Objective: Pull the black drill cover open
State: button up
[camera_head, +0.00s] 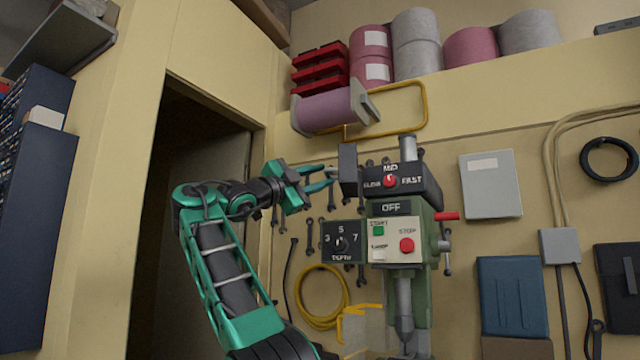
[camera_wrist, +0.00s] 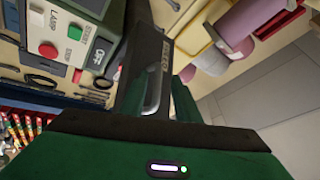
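The drill (camera_head: 408,290) is green, with a black top housing (camera_head: 428,186) bearing a red speed knob marked SLOW, MID and FAST. A black upright panel (camera_head: 348,168), which looks like the drill cover, stands at the left end of this housing. In the wrist view a dark panel (camera_wrist: 128,78), likely the cover, with a pale curved shape on it, lies just ahead of the gripper. My gripper (camera_head: 328,177) is open and empty in the head view, its fingertips just left of the black panel. I cannot tell whether they touch it.
A depth dial box (camera_head: 343,241) and a panel with START and STOP buttons (camera_head: 394,240) are below. Wrenches hang on the wall behind. A pink spool (camera_head: 325,112) and a yellow frame (camera_head: 409,83) are above. A dark doorway (camera_head: 190,220) is left.

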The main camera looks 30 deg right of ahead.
jog(key=shift+s+d+r, duration=0.1)
jog(key=shift+d, duration=0.05)
jog(key=v, duration=1)
jog(key=shift+a, duration=0.4)
dwell(0.5)
